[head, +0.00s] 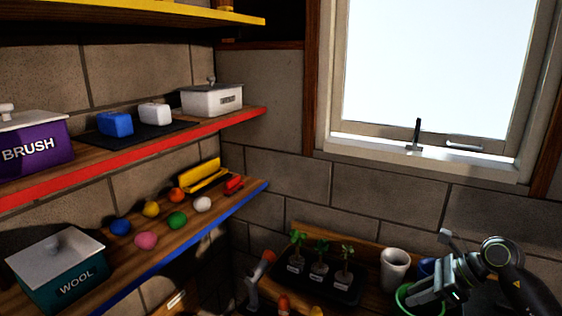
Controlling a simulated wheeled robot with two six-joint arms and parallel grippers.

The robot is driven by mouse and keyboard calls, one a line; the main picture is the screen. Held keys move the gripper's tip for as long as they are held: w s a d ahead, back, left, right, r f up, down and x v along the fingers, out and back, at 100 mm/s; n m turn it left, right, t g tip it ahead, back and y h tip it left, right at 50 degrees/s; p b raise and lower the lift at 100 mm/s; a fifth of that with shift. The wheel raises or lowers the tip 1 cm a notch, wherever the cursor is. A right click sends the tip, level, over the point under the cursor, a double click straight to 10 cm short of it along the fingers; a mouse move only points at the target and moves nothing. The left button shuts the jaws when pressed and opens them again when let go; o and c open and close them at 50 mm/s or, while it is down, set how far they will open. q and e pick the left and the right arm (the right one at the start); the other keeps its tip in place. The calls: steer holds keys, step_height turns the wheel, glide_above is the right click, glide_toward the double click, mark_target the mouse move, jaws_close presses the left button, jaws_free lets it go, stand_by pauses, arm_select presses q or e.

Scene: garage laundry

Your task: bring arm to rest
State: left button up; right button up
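My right arm comes in at the lower right, and its gripper (426,292) points left over the lower wooden surface. It is just above or in front of a green round pot or bowl (403,297), and I cannot tell whether they touch. The fingers are small and dark here, so their opening does not show clearly. I see nothing held for certain. My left gripper is not in view.
A white cup (395,268), a blue pot (427,267) and a black seedling tray (343,289) stand near the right gripper. Left are a red-edged shelf (150,150) with boxes and a blue-edged shelf (215,222) with coloured balls. A window (420,140) is behind.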

steer(key=s+a+r+m+t+y, duration=0.2)
steer(key=a+r+m+t+y, duration=0.45)
steer(key=m+t, duration=0.65)
steer(key=s+d+f+m+t+h, duration=0.15)
steer(key=d+m+h, duration=0.25)
steer(key=m+h, duration=0.6)
steer(key=s+d+f+m+t+h, duration=0.1)
steer(key=s+d+f+m+h, duration=0.2)
steer(key=m+h, duration=0.6)
steer(key=s+d+f+m+g, duration=0.3)
steer(key=s+f+m+g, duration=0.4)
steer(key=m, duration=0.3)
steer(key=s+a+f+m+g+y, duration=0.2)
steer(key=s+a+f+m+g, duration=0.15)
steer(key=s+f, duration=0.4)
steer(key=s+a+f+m+g+y, duration=0.2)
steer(key=s+a+f+g, duration=0.25)
steer(key=s, duration=0.65)
step_height(320, 180, down, 25)
steer(key=d+g, duration=0.2)
steer(key=d, duration=0.1)
steer(key=s+a+f+g+b, duration=0.1)
steer(key=s+f, duration=1.4)
steer(key=f, duration=0.1)
steer(key=shift+a+f+b, duration=0.3)
steer(key=shift+f+b, duration=0.05)
steer(key=shift+f, duration=0.05)
